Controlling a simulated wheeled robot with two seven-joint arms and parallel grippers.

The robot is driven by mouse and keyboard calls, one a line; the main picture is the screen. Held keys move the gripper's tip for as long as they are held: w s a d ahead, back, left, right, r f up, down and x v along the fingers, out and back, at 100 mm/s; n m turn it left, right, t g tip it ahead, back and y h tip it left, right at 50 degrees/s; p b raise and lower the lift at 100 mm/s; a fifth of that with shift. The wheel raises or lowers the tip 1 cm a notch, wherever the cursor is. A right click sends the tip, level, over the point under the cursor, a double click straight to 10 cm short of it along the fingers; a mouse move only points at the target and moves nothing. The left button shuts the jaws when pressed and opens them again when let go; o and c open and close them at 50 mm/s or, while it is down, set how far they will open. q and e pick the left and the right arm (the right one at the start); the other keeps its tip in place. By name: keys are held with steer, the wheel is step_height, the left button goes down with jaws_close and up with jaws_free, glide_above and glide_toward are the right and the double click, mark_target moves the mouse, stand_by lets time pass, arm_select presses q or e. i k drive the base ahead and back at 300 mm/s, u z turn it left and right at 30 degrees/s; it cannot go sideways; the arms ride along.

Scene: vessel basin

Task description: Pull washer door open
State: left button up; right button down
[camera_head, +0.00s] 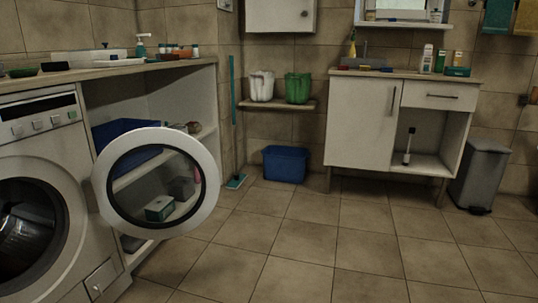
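The white washer (78,225) stands at the left, under a counter. Its round door (103,190), a white ring with a clear glass middle, is swung wide open to the right, in front of the shelf unit. The dark drum opening (28,228) shows at the left edge and is partly cut off by the frame. Neither my left nor my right gripper is in view, and nothing of mine is seen touching the door.
Shelves (205,160) behind the door hold a blue bin (120,140) and small boxes. A blue bucket (285,164), a white cabinet (360,123) and a grey trash bin (481,175) stand along the back. The tiled floor (300,240) in the middle is clear.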

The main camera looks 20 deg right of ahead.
mark_target(99, 192)
steer(key=z, duration=0.3)
steer(key=i, duration=0.7)
steer(key=u, duration=0.7)
steer(key=i, duration=1.25)
steer(key=u, duration=0.05)
